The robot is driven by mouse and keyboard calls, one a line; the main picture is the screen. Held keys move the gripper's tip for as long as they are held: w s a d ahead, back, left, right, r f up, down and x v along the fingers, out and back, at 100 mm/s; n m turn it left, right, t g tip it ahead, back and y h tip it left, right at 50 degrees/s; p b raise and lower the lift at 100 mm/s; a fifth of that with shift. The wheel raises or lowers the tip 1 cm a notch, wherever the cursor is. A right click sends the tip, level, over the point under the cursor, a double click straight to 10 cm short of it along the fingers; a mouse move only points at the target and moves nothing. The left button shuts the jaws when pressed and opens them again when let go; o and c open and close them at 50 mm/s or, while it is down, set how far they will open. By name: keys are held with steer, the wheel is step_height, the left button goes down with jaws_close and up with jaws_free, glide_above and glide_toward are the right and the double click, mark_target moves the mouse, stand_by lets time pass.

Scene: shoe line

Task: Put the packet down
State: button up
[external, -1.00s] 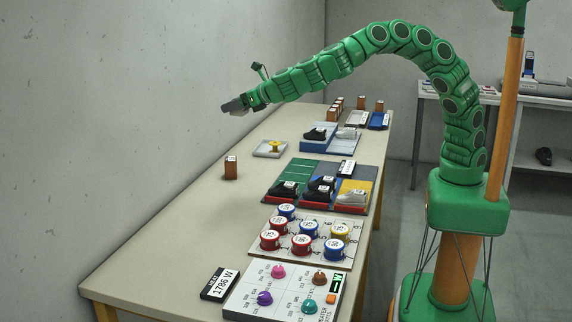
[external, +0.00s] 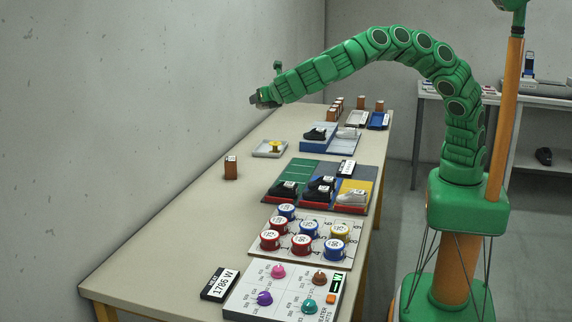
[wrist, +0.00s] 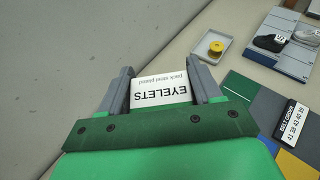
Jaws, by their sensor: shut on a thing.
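The packet (wrist: 160,90) is a white piece printed "EYELETS", upside down in the wrist view. It sits between the two grey fingers of my gripper (wrist: 161,74), which is shut on it. In the external view my gripper (external: 258,98) is raised above the far left part of the table (external: 190,220), clear of its surface. The packet cannot be made out in that view.
A brown block (external: 231,168) stands on the table's left side. A small tray with a yellow spool (external: 274,147), shoe trays (external: 321,180), a board of round tins (external: 302,243) and a board of coloured knobs (external: 288,290) line the right. The left front is bare.

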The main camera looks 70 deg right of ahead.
step_height(320, 180, down, 18)
glide_above(227, 189)
steer(key=s, duration=0.3)
steer(key=f, duration=0.6)
steer(key=shift+d+f, duration=0.1)
steer(key=shift+d, duration=0.25)
steer(key=shift+w+a+f, duration=0.15)
steer(key=shift+w+f, duration=0.45)
steer(key=shift+f, duration=0.05)
steer(key=shift+w+a+f, duration=0.15)
steer(key=shift+w+f, duration=0.4)
steer(key=shift+f, duration=0.1)
steer(key=shift+w+f, duration=0.1)
steer(key=shift+w+f, duration=0.2)
steer(key=shift+f, duration=0.15)
steer(key=shift+a+f, duration=0.1)
steer(key=shift+f, duration=1.4)
steer(key=shift+f, duration=0.15)
